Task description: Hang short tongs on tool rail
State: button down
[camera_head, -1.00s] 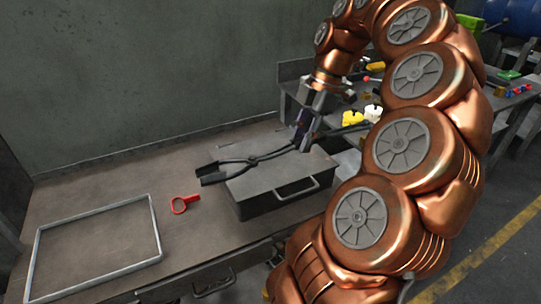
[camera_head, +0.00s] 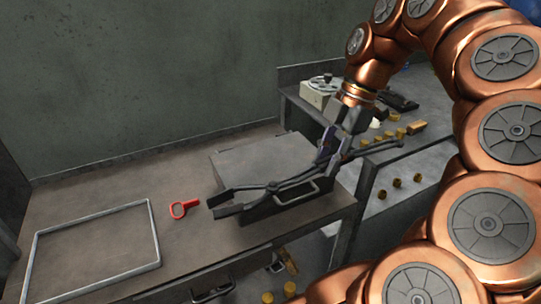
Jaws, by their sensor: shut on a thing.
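The short tongs (camera_head: 273,187) are dark metal, with their open jaws toward the left and their handles toward the right. My gripper (camera_head: 322,165) is shut on the tongs' handles. It holds them over the front part of a grey metal box, with the jaws in front of the box's left side. Whether the tongs touch the box I cannot tell. I do not see a tool rail that I can make out.
The grey box (camera_head: 245,160) with a front handle stands on the workbench (camera_head: 110,195). A red ring-ended tool (camera_head: 184,207) and an empty metal frame (camera_head: 157,233) lie to its left. A second bench at the right holds several small yellow-brown parts (camera_head: 416,127) and a device (camera_head: 318,92).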

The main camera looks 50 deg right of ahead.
jog(key=s+a+r+p, duration=0.1)
jog(key=s+a+p, duration=0.2)
jog(key=s, duration=0.5)
jog(key=shift+s+r+p, duration=0.2)
jog(key=shift+s+p, duration=0.05)
jog(key=shift+p, duration=0.65)
